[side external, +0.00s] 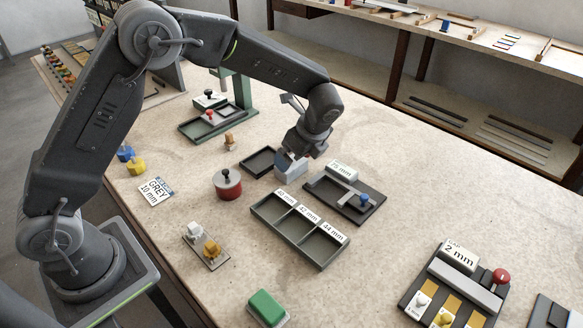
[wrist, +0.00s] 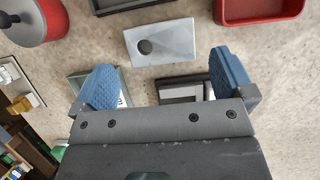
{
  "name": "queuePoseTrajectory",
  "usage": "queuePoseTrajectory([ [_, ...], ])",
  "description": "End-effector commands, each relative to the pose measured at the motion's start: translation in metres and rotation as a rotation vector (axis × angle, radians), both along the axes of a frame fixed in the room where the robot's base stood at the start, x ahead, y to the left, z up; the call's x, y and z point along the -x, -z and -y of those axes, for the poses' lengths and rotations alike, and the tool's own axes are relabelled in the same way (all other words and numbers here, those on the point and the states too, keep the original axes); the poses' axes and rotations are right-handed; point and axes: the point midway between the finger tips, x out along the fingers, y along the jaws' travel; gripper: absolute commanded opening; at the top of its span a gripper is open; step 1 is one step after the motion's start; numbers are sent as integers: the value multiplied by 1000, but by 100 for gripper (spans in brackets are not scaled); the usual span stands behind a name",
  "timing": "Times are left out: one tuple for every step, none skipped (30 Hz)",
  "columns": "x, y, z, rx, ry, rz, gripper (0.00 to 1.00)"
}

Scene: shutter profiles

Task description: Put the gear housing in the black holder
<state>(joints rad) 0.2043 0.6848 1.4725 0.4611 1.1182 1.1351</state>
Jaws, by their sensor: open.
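The gear housing, a pale grey block with a dark round spot on top, lies on the table in the wrist view (wrist: 176,44). It also shows in the side external view (side external: 293,171), partly covered by my gripper (side external: 291,159). In the wrist view my gripper (wrist: 164,78) has its blue fingers spread wide with nothing between them; the housing lies just beyond the fingertips. A shallow black tray, which seems to be the black holder (side external: 257,162), sits just left of the housing and looks empty. Its edge shows at the top of the wrist view (wrist: 130,9).
A red tray (wrist: 262,20) lies to the housing's right in the wrist view. A red cylinder with a black knob (side external: 228,186), a three-compartment tray (side external: 299,231) and a dark fixture with a blue knob (side external: 344,194) stand nearby. The table's right middle is clear.

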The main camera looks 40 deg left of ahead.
Motion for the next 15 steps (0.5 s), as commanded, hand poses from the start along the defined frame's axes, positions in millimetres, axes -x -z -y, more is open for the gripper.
queuePoseTrajectory([
  [1, 8, -4, -1, -2, -5, 100],
  [1, 12, -6, -1, -2, -5, 100],
  [1, 18, -9, -1, -3, -4, 100],
  [1, 22, -11, -1, -3, -4, 100],
  [1, 26, -13, 0, -3, -4, 100],
  [1, 30, -15, -1, -3, -4, 100],
  [0, 33, -16, 0, -3, -3, 100],
  [0, 35, -17, 0, -2, -1, 100],
  [0, 37, -18, 1, -1, -1, 100],
  [0, 38, -18, 1, -1, -1, 100],
  [0, 39, -19, 1, -1, -1, 100],
  [0, 39, -19, 1, -1, 0, 100],
  [0, 39, -19, 1, -1, 0, 100],
  [0, 39, -19, 1, -1, 0, 100],
  [0, 39, -19, 1, -1, 0, 100],
])
